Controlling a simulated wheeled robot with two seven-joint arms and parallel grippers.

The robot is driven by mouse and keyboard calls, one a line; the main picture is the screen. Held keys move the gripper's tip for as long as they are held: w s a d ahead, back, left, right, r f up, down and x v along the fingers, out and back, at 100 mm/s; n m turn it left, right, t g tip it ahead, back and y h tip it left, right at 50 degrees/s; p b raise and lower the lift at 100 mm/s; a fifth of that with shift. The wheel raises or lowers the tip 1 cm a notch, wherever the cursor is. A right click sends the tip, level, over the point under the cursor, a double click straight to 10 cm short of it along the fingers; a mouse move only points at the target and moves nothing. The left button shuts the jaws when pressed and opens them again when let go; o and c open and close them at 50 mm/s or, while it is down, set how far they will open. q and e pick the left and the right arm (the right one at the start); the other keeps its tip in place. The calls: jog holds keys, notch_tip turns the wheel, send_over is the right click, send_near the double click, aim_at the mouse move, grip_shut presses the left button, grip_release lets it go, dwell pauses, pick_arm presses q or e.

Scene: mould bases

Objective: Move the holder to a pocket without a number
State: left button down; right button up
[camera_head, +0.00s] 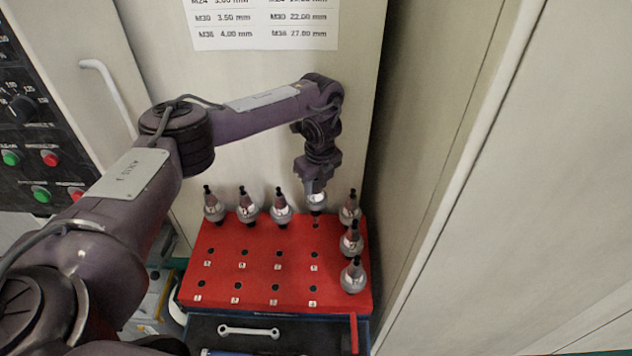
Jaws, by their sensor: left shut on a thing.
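My left gripper (316,188) points down over the back of the red block and is shut on a silver holder (316,204). The held holder is at the back row, between the back holders and the right column; I cannot tell whether it is seated or raised. The red block (225,268) has two front rows of empty pockets with small white number labels below them. A small dark mark (315,226) shows just in front of the held holder. My right gripper is not in view.
Three holders (247,208) stand along the block's back left. Three more (351,241) stand down its right side, close to the held one. A drawer with a wrench (249,331) lies below the front edge. A cabinet wall (455,200) rises on the right.

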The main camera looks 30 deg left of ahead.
aim_at(316, 198)
pick_arm(q)
jog(key=shift+w, duration=0.1)
dwell(0.3)
jog(key=shift+f+b, duration=0.9)
jog(key=shift+f, duration=0.6)
jog(key=shift+f+b, duration=1.1)
jog(key=shift+f, duration=0.55)
